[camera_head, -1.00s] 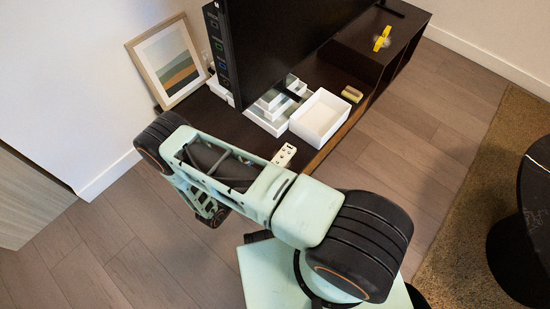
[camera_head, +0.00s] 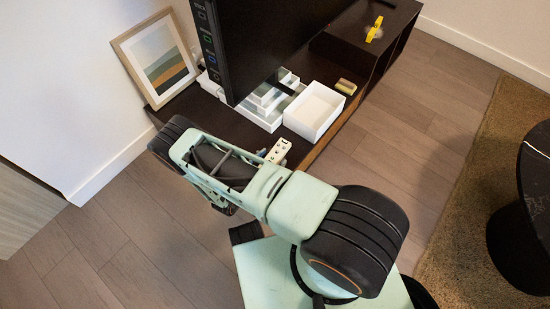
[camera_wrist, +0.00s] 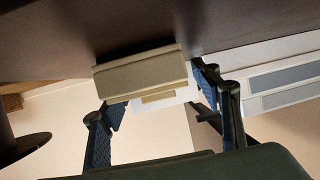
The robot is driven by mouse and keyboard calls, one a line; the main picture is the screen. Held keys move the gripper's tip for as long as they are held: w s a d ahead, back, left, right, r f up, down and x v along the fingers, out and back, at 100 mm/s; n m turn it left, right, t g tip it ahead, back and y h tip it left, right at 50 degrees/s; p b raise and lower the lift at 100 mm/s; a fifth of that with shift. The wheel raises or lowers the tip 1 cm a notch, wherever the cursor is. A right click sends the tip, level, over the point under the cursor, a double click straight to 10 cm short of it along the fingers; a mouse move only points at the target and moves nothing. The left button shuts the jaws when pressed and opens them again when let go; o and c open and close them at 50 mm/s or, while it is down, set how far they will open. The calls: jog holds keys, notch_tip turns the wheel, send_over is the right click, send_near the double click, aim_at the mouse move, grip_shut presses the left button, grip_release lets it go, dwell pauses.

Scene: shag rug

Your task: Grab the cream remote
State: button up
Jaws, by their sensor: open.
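The cream remote (camera_head: 278,150) lies near the front left edge of the dark TV stand (camera_head: 228,128) in the head view, with small marks on its top. In the wrist view, a cream, blocky shape that appears to be the remote (camera_wrist: 140,75) sits ahead of my gripper (camera_wrist: 160,92). The gripper is open, with one blue-padded finger to each side of the remote. I cannot tell whether either finger touches it. In the head view my arm hides most of the gripper; only a small bluish tip shows beside the remote.
The black TV (camera_head: 265,40) rises behind. A framed picture (camera_head: 157,57) leans on the wall. A small tan block (camera_head: 346,87) and yellow object (camera_head: 375,29) lie farther right.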

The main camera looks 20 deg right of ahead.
jog(key=shift+w+d+f, duration=0.3)
jog(key=shift+w+d, duration=0.1)
jog(key=shift+d, duration=0.05)
jog(key=shift+c, duration=0.4)
jog(key=shift+r, duration=0.1)
jog(key=c, duration=1.2)
jog(key=shift+c, duration=0.2)
jog(key=shift+r, duration=0.1)
